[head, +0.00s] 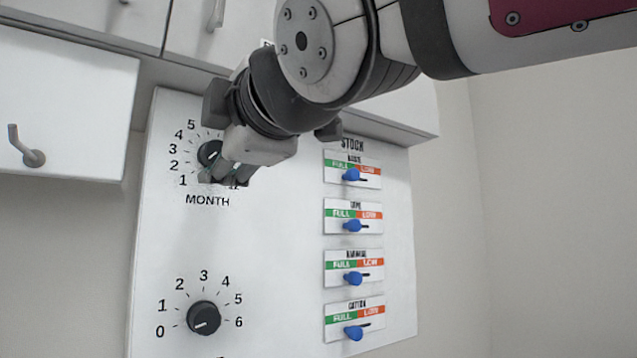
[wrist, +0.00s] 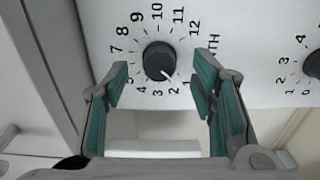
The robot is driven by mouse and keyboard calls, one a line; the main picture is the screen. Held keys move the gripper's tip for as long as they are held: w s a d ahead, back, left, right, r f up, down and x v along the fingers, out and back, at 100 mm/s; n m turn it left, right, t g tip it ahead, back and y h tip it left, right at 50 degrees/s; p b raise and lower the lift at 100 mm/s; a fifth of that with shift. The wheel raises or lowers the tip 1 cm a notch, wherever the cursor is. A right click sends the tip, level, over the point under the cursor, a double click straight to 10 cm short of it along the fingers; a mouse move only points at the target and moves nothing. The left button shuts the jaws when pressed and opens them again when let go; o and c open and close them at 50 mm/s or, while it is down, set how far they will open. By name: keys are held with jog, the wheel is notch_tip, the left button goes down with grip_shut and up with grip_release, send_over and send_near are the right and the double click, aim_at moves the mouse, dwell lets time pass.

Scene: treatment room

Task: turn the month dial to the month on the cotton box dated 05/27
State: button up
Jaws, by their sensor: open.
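The month dial is a round black knob with a white pointer line on a white panel. In the wrist view the knob (wrist: 158,60) sits inside a ring of numbers, and its pointer aims down right, near the 2. In the head view the dial (head: 209,152) is partly covered by my gripper (head: 224,172). My gripper (wrist: 161,78) is open, with one finger toward each side of the knob in the wrist view; I cannot tell whether either touches it. No cotton box dated 05/27 shows in either view.
A second dial (head: 204,318), numbered 0 to 6, sits below, its pointer near 0. Several blue stock sliders, such as the lowest one (head: 354,332) marked cotton, line the panel's right side. A cabinet door (head: 65,100) with a hook-like handle is at the left.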

aim_at(215, 154)
jog(key=shift+x, duration=1.15)
jog(key=c, duration=1.2)
jog(key=shift+o, duration=0.2)
